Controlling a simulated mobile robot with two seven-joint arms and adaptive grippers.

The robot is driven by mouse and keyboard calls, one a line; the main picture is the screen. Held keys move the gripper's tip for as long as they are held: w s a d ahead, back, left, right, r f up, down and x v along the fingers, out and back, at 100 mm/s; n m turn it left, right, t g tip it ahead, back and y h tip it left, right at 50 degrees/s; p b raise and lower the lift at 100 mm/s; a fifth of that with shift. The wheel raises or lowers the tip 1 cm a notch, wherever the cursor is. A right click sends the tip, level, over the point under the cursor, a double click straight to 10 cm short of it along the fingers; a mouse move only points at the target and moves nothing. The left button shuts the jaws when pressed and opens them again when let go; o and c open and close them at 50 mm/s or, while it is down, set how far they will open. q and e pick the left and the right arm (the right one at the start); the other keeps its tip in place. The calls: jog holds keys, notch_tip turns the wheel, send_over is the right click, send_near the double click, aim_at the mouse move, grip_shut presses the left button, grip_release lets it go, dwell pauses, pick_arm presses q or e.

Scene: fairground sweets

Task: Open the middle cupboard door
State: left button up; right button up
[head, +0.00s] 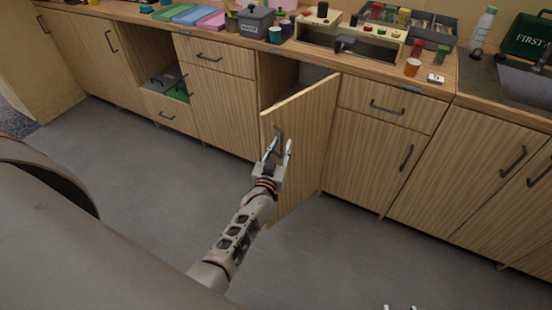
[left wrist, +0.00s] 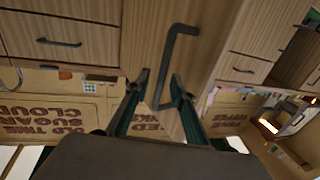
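The middle cupboard door (head: 308,135), pale striped wood, stands swung out from the cabinet, with the dark cupboard inside showing behind its top edge. Its dark bar handle (head: 279,138) is on the outer face near the free edge. My left gripper (head: 279,146) is at this handle with its fingers apart. In the left wrist view the handle (left wrist: 173,50) reaches down between the two spread fingers; I cannot tell whether they touch it. My right gripper (head: 399,307) shows only two pale, separated tips at the bottom edge.
The worktop (head: 440,98) above carries trays, jars, an orange cup (head: 412,67) and a green first aid box (head: 527,37). Closed doors and drawers flank the open door. The grey floor (head: 150,170) in front is clear.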

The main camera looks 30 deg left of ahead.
pick_arm(q)
jog(key=s+d, duration=0.2)
jog(key=s, duration=0.8)
jog(key=shift+s, duration=0.25)
